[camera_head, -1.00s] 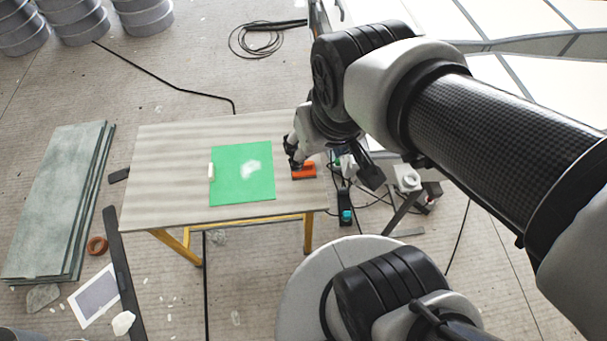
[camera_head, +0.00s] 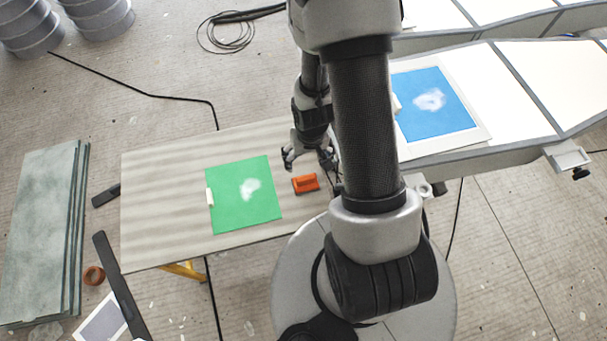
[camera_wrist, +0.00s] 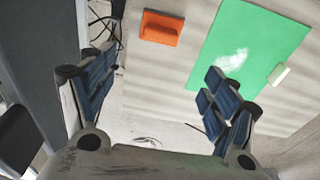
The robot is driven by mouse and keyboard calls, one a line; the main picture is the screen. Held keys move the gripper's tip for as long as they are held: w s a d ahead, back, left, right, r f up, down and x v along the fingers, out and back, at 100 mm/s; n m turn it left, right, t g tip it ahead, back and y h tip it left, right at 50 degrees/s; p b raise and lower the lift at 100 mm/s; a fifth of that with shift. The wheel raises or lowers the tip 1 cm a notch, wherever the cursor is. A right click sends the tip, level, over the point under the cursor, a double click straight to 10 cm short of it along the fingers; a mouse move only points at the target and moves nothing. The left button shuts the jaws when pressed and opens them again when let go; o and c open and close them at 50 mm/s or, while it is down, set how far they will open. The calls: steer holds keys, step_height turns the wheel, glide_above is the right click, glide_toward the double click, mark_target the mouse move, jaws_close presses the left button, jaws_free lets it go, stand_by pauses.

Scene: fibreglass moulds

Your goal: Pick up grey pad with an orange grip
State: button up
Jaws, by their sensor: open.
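The pad with an orange grip (camera_head: 305,183) lies on the table, right of the green sheet, with a thin dark grey edge showing under the orange. In the wrist view the pad's orange grip (camera_wrist: 161,28) is at the top, beyond my fingertips and between their lines. My gripper (camera_head: 308,158) is open and empty, just behind the pad in the head view and apart from it. Its two blue-padded fingers (camera_wrist: 158,92) are spread wide in the wrist view. Most of the pad's grey part is hidden under the grip.
The wooden table (camera_head: 150,205) carries a green sheet (camera_head: 232,212) with a white patch and a small pale block (camera_head: 209,197) on its left edge. A blue sheet (camera_head: 440,118) lies on the white surface at right. The table's left part is clear.

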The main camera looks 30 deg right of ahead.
steer(key=b, duration=0.4)
glide_toward(306, 178)
steer(key=f, duration=0.2)
steer(key=w+f, duration=0.1)
steer(key=f, duration=0.2)
steer(key=shift+d, duration=0.1)
step_height(306, 178, down, 5)
steer(key=shift+w+f+b, duration=0.1)
steer(key=shift+b, duration=0.55)
steer(key=shift+c, duration=0.6)
steer(key=c, duration=1.1)
steer(key=shift+o, duration=0.2)
step_height(306, 178, up, 20)
steer(key=p, duration=1)
